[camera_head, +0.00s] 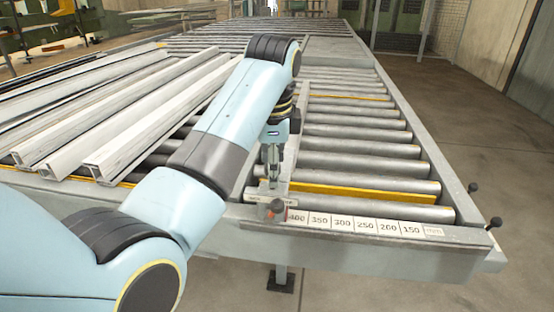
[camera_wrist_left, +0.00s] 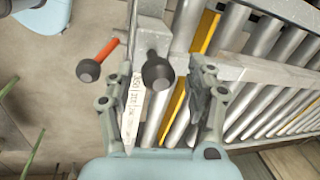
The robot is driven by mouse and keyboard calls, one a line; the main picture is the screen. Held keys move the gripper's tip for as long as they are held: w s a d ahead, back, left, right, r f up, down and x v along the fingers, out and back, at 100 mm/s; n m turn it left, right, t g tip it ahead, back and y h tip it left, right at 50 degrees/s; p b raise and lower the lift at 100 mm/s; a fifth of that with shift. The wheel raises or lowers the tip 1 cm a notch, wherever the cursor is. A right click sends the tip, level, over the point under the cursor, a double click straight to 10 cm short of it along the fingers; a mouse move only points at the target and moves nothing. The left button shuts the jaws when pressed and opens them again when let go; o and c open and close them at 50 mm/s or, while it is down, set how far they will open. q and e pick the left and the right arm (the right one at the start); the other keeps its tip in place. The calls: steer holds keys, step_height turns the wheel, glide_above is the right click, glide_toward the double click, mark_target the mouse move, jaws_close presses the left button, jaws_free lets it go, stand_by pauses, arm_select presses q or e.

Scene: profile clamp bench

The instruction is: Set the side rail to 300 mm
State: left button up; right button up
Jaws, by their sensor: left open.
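The side rail (camera_head: 246,163) is a long grey bar lying along the rollers, partly hidden by my left arm. Its carriage (camera_head: 262,196) sits on the front beam at the left end of the scale, by the 400 mark. The white scale strip (camera_head: 354,224) reads 400 down to 150. My left gripper (camera_head: 273,176) points down over the carriage. In the left wrist view, it (camera_wrist_left: 160,82) is open, with a black ball knob (camera_wrist_left: 157,72) between its fingers and no clear contact. An orange lever with a black ball end (camera_wrist_left: 101,52) lies beside it. My right gripper is not in view.
Several pale metal profiles (camera_head: 120,105) lie across the rollers on the left. The rollers (camera_head: 361,151) to the right of the rail are clear. Black knobs stand at the front right corner (camera_head: 494,223) and right side (camera_head: 472,188) of the frame.

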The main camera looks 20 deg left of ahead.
arm_select(q)
steer(key=shift+f, duration=0.5)
steer(key=shift+s, duration=0.1)
steer(key=shift+c, duration=1.1)
steer(key=c, duration=0.4)
jaws_close()
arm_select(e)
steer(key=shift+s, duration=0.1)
